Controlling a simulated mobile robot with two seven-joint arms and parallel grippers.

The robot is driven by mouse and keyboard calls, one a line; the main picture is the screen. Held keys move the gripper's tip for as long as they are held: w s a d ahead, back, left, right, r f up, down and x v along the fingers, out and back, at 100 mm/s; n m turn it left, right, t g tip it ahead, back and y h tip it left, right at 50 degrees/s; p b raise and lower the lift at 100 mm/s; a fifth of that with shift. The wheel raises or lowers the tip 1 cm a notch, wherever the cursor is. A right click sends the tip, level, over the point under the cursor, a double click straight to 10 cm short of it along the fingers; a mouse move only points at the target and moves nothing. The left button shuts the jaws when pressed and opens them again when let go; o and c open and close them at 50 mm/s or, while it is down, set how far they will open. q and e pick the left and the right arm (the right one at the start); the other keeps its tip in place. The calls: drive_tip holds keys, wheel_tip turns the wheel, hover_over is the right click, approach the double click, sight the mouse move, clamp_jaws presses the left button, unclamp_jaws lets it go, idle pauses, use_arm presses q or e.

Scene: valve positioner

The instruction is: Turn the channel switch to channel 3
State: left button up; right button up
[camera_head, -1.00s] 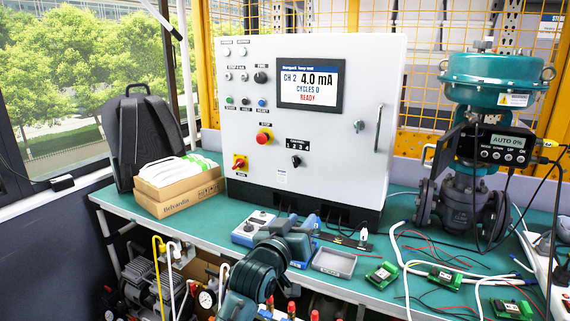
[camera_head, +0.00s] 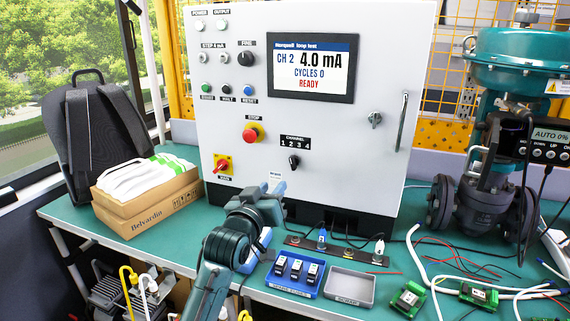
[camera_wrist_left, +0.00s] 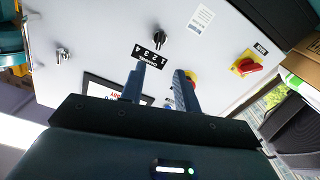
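The channel switch (camera_head: 294,161) is a small black knob on the front of the white control box, below a black label (camera_head: 295,142) reading CHANNEL 1 2 3 4. The display (camera_head: 311,68) reads CH 2, 4.0 mA, CYCLES 0, READY. My left gripper (camera_head: 275,186) is just below and left of the knob in the head view. In the left wrist view its two fingers (camera_wrist_left: 159,86) are apart with nothing between them, and the switch (camera_wrist_left: 160,40) shows upside down beyond their tips, not touched. My right gripper is not in view.
The red stop button (camera_head: 253,135) and the red-yellow main switch (camera_head: 222,165) are left of the channel switch. A blue fuse tray (camera_head: 287,286) and a grey tray (camera_head: 349,288) lie on the green bench. A valve (camera_head: 487,190) stands at right, boxes (camera_head: 143,205) at left.

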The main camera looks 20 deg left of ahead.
sight(292, 163)
use_arm(q)
drive_tip(key=w, duration=1.2)
drive_tip(key=shift+w+d, duration=0.2)
drive_tip(key=shift+d, duration=0.1)
drive_tip(key=shift+c, duration=0.4)
clamp_jaws()
